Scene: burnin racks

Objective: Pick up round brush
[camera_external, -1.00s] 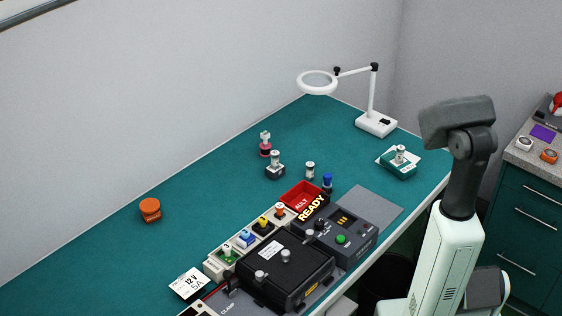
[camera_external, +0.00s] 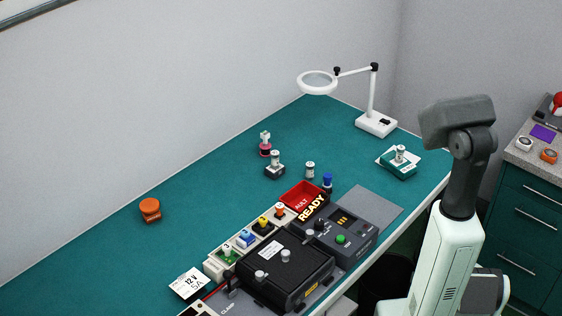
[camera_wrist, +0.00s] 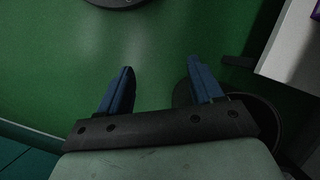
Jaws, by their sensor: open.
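My gripper (camera_wrist: 159,68) shows in the wrist view with its two blue fingers wide apart and nothing between them. It is over a green floor, away from the tabletop. In the external view my arm is upright at the right, beside the table, and the fingers cannot be made out. No thing can be surely told as the round brush. A squat orange round thing (camera_external: 150,210) stands alone on the left part of the teal table (camera_external: 100,250). A pink and black round piece with a pale top (camera_external: 265,146) stands near the back.
A black clamp box (camera_external: 285,270), a READY panel (camera_external: 345,228) and a red tray (camera_external: 300,194) line the front edge. A magnifier lamp (camera_external: 375,124) stands at the back right. A side counter (camera_external: 525,165) is at right. A dark bin (camera_wrist: 262,122) is below my gripper.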

